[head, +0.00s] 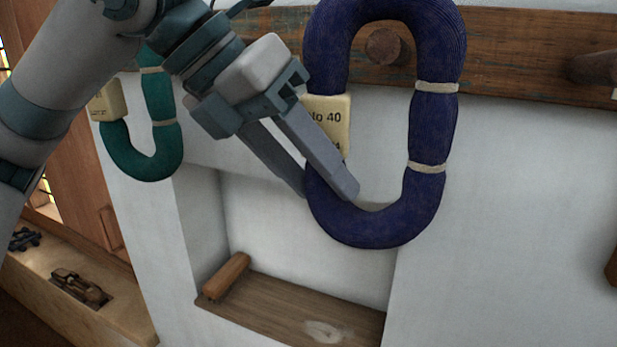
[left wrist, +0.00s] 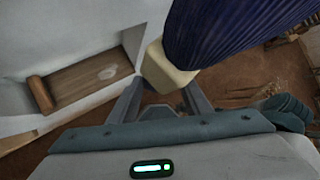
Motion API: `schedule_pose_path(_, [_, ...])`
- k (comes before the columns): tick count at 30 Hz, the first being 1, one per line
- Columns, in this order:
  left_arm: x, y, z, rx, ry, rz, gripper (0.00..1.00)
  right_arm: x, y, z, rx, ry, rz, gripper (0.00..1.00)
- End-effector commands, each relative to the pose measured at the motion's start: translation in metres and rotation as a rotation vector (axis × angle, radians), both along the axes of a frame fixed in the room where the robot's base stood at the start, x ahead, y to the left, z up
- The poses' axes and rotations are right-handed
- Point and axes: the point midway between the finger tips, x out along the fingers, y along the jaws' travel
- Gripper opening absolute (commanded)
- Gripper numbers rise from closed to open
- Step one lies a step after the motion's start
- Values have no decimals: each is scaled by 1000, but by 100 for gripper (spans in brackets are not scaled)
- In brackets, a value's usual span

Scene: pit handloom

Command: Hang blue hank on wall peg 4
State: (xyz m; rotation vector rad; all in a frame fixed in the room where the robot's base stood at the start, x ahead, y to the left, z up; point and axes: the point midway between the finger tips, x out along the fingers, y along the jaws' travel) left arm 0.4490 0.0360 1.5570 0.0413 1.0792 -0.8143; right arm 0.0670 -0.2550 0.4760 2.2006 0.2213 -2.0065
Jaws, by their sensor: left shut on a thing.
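The blue hank (head: 436,125) is a thick dark blue loop with pale ties and a cream tag (head: 327,113) reading "No 40", in front of the wall in the head view. My left gripper (head: 325,190) is shut on its lower left side, just below the tag. A round wooden peg (head: 385,46) shows inside the upper part of the loop; I cannot tell whether the loop is around it or only in front. No peg number is readable. In the left wrist view the hank (left wrist: 225,30) rises above the fingers, with the tag (left wrist: 165,70) close to them. My right gripper is not in view.
The wooden peg rail (head: 540,40) runs along the wall, with another peg (head: 595,68) at right. A green hank (head: 160,110) hangs at left behind my arm. Below is a niche with a wooden shelf (head: 285,305) and a wooden roller (head: 227,276).

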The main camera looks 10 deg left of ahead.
Motion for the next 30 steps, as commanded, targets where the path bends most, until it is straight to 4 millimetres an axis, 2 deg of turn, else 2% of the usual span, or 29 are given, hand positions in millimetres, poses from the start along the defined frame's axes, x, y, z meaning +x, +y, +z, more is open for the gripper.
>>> schedule_pose_path(7, [12,-4,0,0,-1,2,18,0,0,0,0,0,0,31])
schedule_pose_path(16, [21,-7,-11,2,2,1,18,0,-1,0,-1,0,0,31])
schedule_pose_path(30, [22,-7,-23,13,9,-3,18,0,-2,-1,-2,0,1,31])
